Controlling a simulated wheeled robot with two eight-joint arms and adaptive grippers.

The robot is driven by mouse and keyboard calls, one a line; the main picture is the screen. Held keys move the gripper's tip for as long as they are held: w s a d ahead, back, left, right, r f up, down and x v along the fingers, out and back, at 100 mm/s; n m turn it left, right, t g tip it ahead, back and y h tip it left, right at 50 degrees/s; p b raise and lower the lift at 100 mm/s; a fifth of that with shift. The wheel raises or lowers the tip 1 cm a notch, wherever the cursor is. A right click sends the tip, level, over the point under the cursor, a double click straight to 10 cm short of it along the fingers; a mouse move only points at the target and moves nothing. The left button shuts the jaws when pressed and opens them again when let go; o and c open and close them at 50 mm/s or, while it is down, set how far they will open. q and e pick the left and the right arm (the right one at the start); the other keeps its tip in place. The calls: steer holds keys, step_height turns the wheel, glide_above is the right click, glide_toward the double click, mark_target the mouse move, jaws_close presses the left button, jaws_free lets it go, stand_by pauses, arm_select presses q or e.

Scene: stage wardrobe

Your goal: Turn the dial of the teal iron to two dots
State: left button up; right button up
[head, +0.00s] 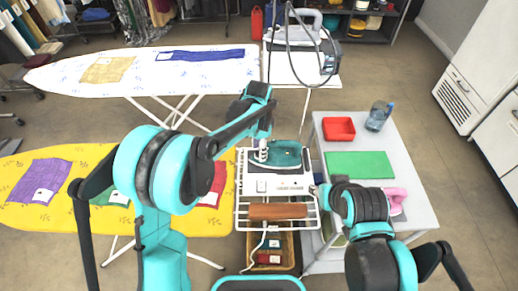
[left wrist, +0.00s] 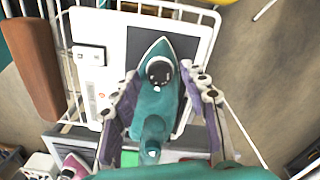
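The teal iron (head: 288,154) lies on the dark plate of a white wire-railed stand (head: 243,205). In the left wrist view the iron (left wrist: 152,106) points its tip up the picture. Its round dark dial (left wrist: 159,70) with pale marks sits behind the tip; the dots are too small to read. My left gripper (head: 263,152) is over the iron. In the left wrist view its fingers (left wrist: 163,100) are spread, one on each side of the iron, with gaps visible. My right gripper (head: 317,190) is by the stand's right edge; its fingers are too small to judge.
A brown roll (head: 278,211) lies on the stand's front, above a wicker basket (head: 287,251). Ironing boards stand left.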

arm_select(q)
jaws_close()
steer(key=shift+m, duration=0.4)
steer(key=m+p, duration=0.1)
steer(key=m, duration=0.1)
steer(key=shift+m, duration=0.4)
steer(key=shift+m+p, duration=0.4)
steer(key=shift+m, duration=1.6)
steer(key=shift+o, duration=1.6)
jaws_free()
